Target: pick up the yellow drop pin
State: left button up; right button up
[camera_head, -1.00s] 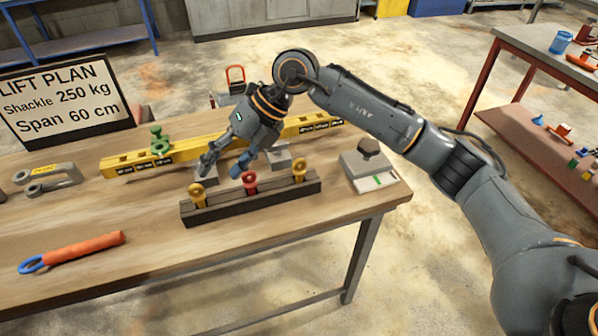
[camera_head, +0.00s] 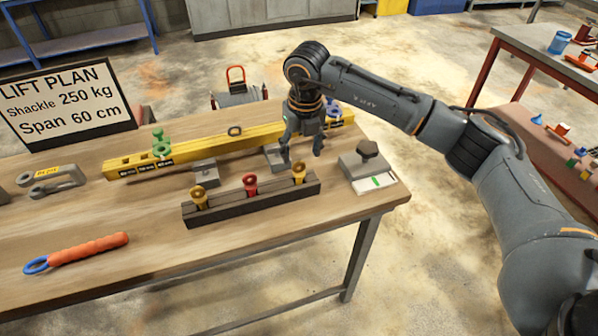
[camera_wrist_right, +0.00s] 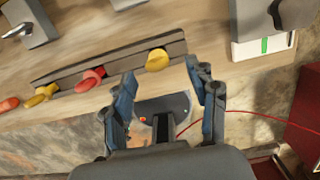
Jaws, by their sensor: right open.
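A dark rack (camera_head: 225,212) on the workbench holds a yellow pin (camera_head: 199,197) at its left, a red pin (camera_head: 250,186) in the middle and another yellow pin (camera_head: 299,174) at its right end. My right gripper (camera_head: 302,155) points down, open and empty, just behind and above the right yellow pin. In the right wrist view its fingers (camera_wrist_right: 161,70) spread either side of that yellow pin (camera_wrist_right: 157,60), apart from it. The red pin (camera_wrist_right: 90,79) and the left yellow pin (camera_wrist_right: 40,95) also show there. My left gripper is out of view.
An orange-handled tool (camera_head: 90,247) lies at front left. Bare tabletop lies in front of the rack.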

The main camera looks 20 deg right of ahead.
aim_at(299, 162)
jog(key=shift+f, duration=0.35)
jog(key=f, duration=0.1)
jog(key=f+p, duration=0.2)
jog(key=shift+w+a+f, duration=0.15)
jog(key=shift+a+f, duration=0.1)
jog(key=shift+f, duration=0.5)
grip_shut()
